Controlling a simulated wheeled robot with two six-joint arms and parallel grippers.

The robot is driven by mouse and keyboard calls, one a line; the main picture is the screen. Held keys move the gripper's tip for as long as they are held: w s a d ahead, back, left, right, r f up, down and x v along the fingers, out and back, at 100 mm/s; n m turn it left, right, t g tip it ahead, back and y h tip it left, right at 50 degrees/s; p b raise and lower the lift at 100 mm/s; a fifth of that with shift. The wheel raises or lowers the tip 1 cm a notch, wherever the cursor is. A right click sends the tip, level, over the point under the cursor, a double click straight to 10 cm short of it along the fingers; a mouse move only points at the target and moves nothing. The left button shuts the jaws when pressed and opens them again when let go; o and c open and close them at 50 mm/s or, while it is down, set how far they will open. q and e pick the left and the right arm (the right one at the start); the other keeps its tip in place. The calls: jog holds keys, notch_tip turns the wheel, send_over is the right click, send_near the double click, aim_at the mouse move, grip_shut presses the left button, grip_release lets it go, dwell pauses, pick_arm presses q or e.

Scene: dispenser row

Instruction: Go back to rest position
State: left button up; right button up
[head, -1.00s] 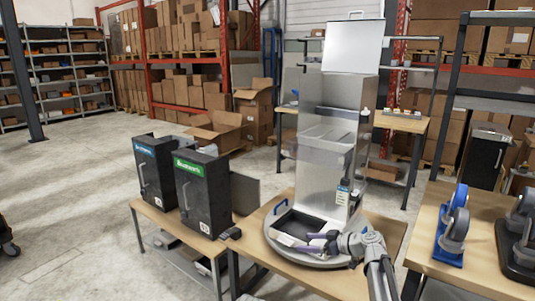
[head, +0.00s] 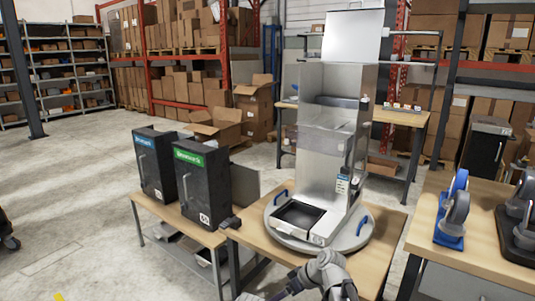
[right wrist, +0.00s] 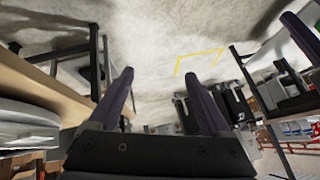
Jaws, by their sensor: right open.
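My right arm comes in at the bottom of the head view, and its gripper (head: 272,297) is low at the lower edge, partly cut off. In the right wrist view the two dark fingers of this gripper (right wrist: 162,95) stand wide apart with nothing between them. It is in front of and below the dispenser (head: 325,130), clear of it. The dispenser is a tall clear and metal box on a round grey turntable (head: 358,238), with a black tray (head: 299,214) at its foot. My left gripper is in neither view.
The wooden table (head: 385,235) carries the turntable. Two black dispenser boxes (head: 202,185) stand on a lower table to the left. Blue and grey caster wheels (head: 452,215) sit on the right table. Open concrete floor (head: 75,180) lies at the left.

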jog(key=s+d+f+m+g+h+b, duration=0.1)
jog(key=s+f+m+h+b, duration=0.25)
jog(key=s, duration=0.65)
jog(key=s+d+f+m+g+h+b, duration=0.1)
jog(key=s+f+g+h+b, duration=0.1)
jog(key=s+f+h, duration=0.45)
notch_tip(320, 180, up, 26)
jog(key=s+y+p, duration=0.1)
jog(key=s+p, duration=0.1)
jog(key=p, duration=2.5)
jog(key=shift+s+d+r+y, duration=0.15)
jog(key=shift+s+r+y, duration=0.05)
jog(key=shift+y, duration=0.1)
jog(key=shift+m, duration=0.25)
